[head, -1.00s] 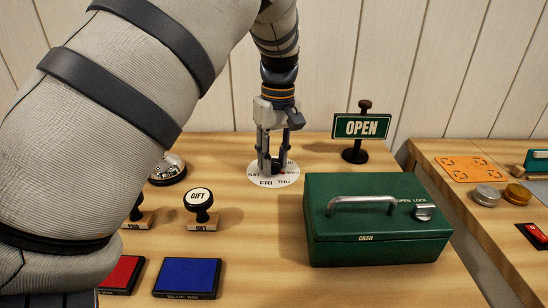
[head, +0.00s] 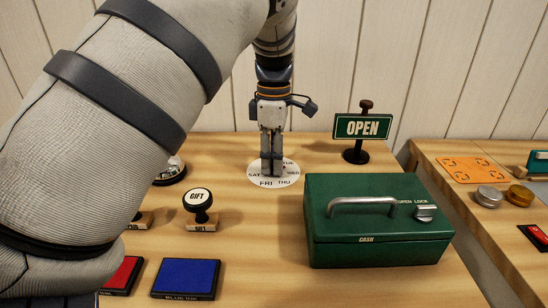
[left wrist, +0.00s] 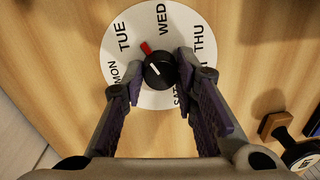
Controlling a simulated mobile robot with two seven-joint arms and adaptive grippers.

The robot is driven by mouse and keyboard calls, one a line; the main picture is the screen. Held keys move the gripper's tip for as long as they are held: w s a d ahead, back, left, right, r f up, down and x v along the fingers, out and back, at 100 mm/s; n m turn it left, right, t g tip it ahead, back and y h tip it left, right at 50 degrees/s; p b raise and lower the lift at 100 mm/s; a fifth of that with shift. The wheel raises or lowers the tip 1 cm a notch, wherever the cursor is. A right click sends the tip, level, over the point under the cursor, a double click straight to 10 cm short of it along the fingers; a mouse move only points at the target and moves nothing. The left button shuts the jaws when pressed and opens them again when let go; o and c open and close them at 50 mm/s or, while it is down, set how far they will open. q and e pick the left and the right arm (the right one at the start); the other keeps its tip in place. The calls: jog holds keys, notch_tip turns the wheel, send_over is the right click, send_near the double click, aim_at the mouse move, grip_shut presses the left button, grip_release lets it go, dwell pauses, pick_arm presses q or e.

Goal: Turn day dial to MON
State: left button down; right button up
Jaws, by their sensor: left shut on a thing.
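The day dial is a flat white disc (head: 283,183) on the table, lettered with days around its rim; it also shows in the left wrist view (left wrist: 117,55). A round black knob (left wrist: 158,76) with a white line sits at its centre. A red pointer (left wrist: 146,48) points between TUE and WED; MON is at the disc's left edge in that view. My left gripper (head: 271,171) reaches straight down over the disc. In the left wrist view its fingers (left wrist: 160,72) are shut on the knob, one on each side, hiding some lettering. My right gripper is not in view.
A green cash box (head: 378,221) stands right of the dial, with an OPEN sign (head: 362,127) behind it. A GIFT stamp (head: 200,207), blue pad (head: 186,278) and red pad (head: 122,275) are at the front left. Bare wood lies in front of the dial.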

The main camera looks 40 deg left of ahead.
pick_arm(q)
jog(key=n, duration=0.6)
jog(key=shift+s, duration=0.1)
jog(key=n, duration=0.7)
jog(key=shift+t, duration=0.3)
dwell(0.3)
jog(key=c, duration=1.3)
grip_release()
jog(key=r, duration=1.2)
jog(key=shift+s+a, duration=0.1)
jog(key=shift+a, duration=0.25)
